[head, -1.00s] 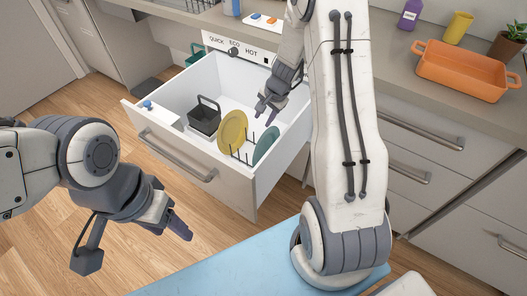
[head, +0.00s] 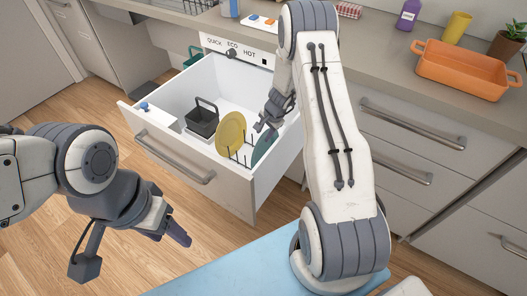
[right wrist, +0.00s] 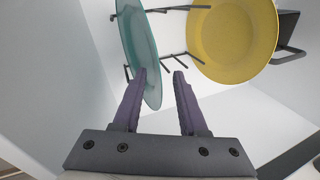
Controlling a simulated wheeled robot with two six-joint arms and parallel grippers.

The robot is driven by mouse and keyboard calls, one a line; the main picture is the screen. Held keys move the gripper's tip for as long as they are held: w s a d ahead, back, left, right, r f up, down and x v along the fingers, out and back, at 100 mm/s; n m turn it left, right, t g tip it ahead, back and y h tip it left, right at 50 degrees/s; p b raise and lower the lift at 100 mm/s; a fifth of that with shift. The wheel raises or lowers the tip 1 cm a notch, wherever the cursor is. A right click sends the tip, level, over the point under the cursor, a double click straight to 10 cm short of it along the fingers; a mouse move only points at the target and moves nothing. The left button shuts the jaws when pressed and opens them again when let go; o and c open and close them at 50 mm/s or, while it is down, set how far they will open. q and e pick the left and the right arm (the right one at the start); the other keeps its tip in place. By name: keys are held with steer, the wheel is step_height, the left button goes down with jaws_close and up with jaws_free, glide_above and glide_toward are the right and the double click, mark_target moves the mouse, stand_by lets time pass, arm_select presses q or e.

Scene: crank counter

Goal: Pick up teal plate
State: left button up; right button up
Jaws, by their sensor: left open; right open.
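The teal plate (head: 264,144) stands on edge in a dark wire rack inside the open drawer, partly hidden by my right arm. In the right wrist view the teal plate (right wrist: 140,50) shows nearly edge-on at the upper left. My right gripper (right wrist: 158,75) is open, its purple fingers pointing at the plate's lower part; the left finger overlaps the plate's edge and the right finger is to its right. I cannot tell whether they touch. In the head view my right gripper (head: 262,127) is just above the plate. My left gripper (head: 172,232) is open and empty over the floor, outside the drawer.
A yellow plate (head: 230,133) stands beside the teal one in the rack (head: 243,154). A dark basket (head: 202,118) sits in the drawer (head: 180,135), whose walls are close to my right gripper. An orange dish (head: 462,72) stands on the counter.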

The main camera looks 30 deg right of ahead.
jaws_close()
steer(key=shift+w, duration=0.1)
stand_by(1.4)
